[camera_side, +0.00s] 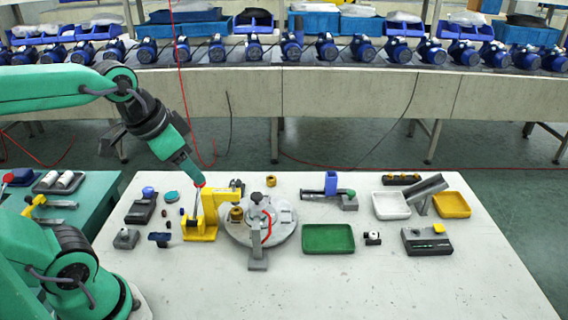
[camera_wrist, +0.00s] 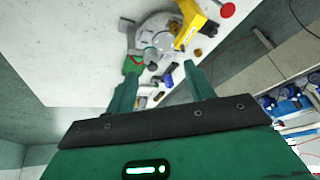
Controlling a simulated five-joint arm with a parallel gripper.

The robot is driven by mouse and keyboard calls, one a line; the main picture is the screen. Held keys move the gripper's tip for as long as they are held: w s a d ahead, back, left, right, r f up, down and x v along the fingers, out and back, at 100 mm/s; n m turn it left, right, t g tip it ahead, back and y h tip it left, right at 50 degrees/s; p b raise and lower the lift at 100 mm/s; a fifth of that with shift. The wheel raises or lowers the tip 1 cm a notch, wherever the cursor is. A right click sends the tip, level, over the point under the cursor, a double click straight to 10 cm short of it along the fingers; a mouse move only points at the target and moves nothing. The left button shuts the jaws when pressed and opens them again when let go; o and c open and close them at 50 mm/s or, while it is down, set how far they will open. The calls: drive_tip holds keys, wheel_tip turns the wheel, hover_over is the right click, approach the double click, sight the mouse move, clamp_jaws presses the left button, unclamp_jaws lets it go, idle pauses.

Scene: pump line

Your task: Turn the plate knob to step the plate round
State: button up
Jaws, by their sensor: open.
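The round grey plate (camera_side: 285,216) lies on the white table. A small dark knob (camera_side: 257,197) stands above its grey hub; I take it as the plate knob but cannot be sure. In the wrist view the plate (camera_wrist: 147,34) shows beyond the fingers, with the knob hard to pick out. My gripper (camera_side: 196,180) is up and to the left of the plate, in line with the red ball (camera_side: 199,183) over the yellow press. The wrist view shows my gripper (camera_wrist: 160,72) open and empty, with the red ball (camera_wrist: 228,10) outside the fingers.
The yellow press (camera_side: 199,229) stands left of the plate, its arm reaching toward it. A green tray (camera_side: 328,238) is to the right. White (camera_side: 390,205) and yellow (camera_side: 451,205) trays stand farther right. The front of the table is clear.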

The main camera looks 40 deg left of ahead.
drive_tip(key=w+a+m+g, duration=0.1)
drive_tip(key=w+a+m, duration=0.25)
drive_tip(key=w, duration=0.35)
drive_tip(key=m+g, duration=0.4)
drive_tip(key=m, duration=0.8)
approach(235, 181)
drive_tip(key=shift+d+f, duration=0.15)
drive_tip(key=shift+d, duration=0.05)
drive_tip(key=shift+w+a+f+m, duration=0.1)
drive_tip(key=shift+a+f+m, duration=0.15)
drive_tip(key=shift+f+m, duration=0.1)
drive_tip(key=shift+f, duration=0.1)
drive_tip(key=shift+f, duration=3.8)
